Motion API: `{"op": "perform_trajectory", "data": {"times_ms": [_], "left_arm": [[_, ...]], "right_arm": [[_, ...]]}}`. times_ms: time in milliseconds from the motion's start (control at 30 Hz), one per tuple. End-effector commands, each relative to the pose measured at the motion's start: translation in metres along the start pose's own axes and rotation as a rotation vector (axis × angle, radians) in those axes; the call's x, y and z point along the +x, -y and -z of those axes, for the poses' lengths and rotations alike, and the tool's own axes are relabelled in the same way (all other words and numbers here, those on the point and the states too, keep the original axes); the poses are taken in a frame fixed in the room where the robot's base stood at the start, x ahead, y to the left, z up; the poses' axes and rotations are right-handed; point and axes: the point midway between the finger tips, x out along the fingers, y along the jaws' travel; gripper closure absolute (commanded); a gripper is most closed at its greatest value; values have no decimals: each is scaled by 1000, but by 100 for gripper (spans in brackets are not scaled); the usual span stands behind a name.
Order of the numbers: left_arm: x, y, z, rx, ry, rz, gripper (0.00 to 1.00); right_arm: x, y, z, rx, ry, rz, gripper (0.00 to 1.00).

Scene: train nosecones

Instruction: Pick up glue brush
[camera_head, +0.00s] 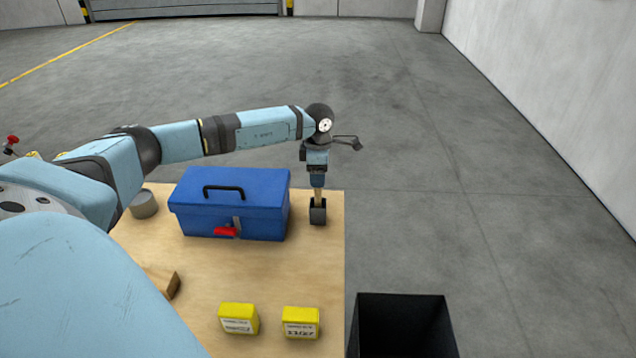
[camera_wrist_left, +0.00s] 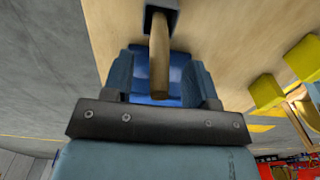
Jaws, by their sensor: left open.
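The glue brush (camera_head: 318,193) stands upright in a small dark holder (camera_head: 318,213) near the table's right edge, and only its wooden handle shows. My left gripper (camera_head: 317,182) points down directly over it, open, at the top of the handle. In the left wrist view the handle (camera_wrist_left: 159,60) reaches into the space between the two blue fingers, and the dark holder shows at the top edge. The bristles are hidden in the holder. I cannot tell whether either finger touches the handle. My right gripper is not in view.
A blue toolbox (camera_head: 235,204) with a red latch stands just left of the holder. Two yellow boxes (camera_head: 238,318) (camera_head: 300,322), a wooden block (camera_head: 163,282) and a grey cylinder (camera_head: 144,204) are on the table (camera_head: 220,275). A black bin (camera_head: 403,299) stands beyond the right edge.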

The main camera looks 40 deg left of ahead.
Motion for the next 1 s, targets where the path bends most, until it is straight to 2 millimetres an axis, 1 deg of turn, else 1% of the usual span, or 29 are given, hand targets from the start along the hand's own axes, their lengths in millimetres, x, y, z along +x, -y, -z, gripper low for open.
{"op": "perform_trajectory", "data": {"times_ms": [33, 133, 367, 400, 467, 500, 600, 1000], "left_arm": [[6, 0, 0, -1, -1, 2, 47], [12, 0, 1, -1, 0, 0, 47], [14, 0, 1, -1, 0, -1, 47], [14, 0, 1, 0, 0, -1, 56], [14, 0, 1, 0, 0, -1, 70], [14, 0, 1, 0, 0, -1, 79], [14, 0, 1, 0, 0, -1, 100], [12, 0, 0, 0, 1, -1, 100]], "right_arm": [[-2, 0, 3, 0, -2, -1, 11], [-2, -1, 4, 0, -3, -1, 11], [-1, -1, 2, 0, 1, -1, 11], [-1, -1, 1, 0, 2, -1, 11], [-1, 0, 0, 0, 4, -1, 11], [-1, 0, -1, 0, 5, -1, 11], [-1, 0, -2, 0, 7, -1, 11], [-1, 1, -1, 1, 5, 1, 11]]}}
